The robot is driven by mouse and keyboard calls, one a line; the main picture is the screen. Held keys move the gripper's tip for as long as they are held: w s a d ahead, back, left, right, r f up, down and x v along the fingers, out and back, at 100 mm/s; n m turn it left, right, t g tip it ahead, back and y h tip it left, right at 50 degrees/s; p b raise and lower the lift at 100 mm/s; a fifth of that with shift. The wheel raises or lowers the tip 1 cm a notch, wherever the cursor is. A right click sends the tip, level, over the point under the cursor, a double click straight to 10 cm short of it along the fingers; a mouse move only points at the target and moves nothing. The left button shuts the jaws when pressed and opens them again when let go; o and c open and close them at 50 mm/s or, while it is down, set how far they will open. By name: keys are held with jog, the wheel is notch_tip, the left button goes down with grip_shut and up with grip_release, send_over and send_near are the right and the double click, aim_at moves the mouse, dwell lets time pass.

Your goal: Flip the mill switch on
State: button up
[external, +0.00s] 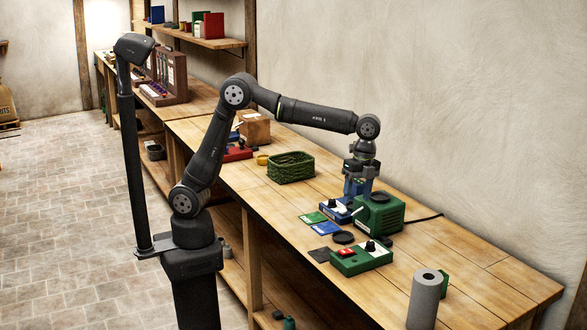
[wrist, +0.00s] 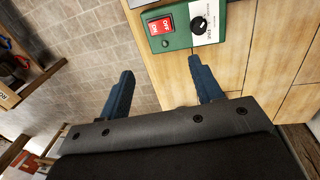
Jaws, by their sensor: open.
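The green control box (external: 361,262) sits near the front of the bench. It carries a red rocker switch (external: 346,252) and a black knob (external: 370,246). In the wrist view the green box (wrist: 176,42) is at the top, beyond my fingertips, with the red switch (wrist: 160,25) marked ON and OFF and the knob (wrist: 199,24) on a white plate. I cannot tell which side is pressed. My gripper (external: 357,187) points down behind the box, beside a green machine (external: 380,214). In the wrist view my gripper (wrist: 163,79) is open, with nothing between its blue fingers.
A blue box with a knob (external: 338,210) stands beside the green machine. Green and blue cards (external: 326,229) and dark discs lie close by. A grey roll (external: 425,300) stands at the front right. A green basket (external: 291,167) is farther back. The right side of the bench is mostly clear.

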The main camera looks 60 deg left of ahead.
jog(key=c, duration=0.7)
jog(key=shift+f+m, duration=0.1)
jog(key=shift+m, duration=0.5)
jog(key=c, duration=0.4)
jog(key=shift+s+m, duration=0.15)
jog(key=shift+m, duration=0.35)
grip_shut()
jog(key=m, duration=0.5)
jog(key=s+f+m, duration=0.1)
jog(key=m, duration=0.4)
jog(key=s+f+m, duration=0.1)
jog(key=m, duration=0.4)
jog(key=shift+f+m, duration=0.25)
jog(key=shift+m, duration=0.15)
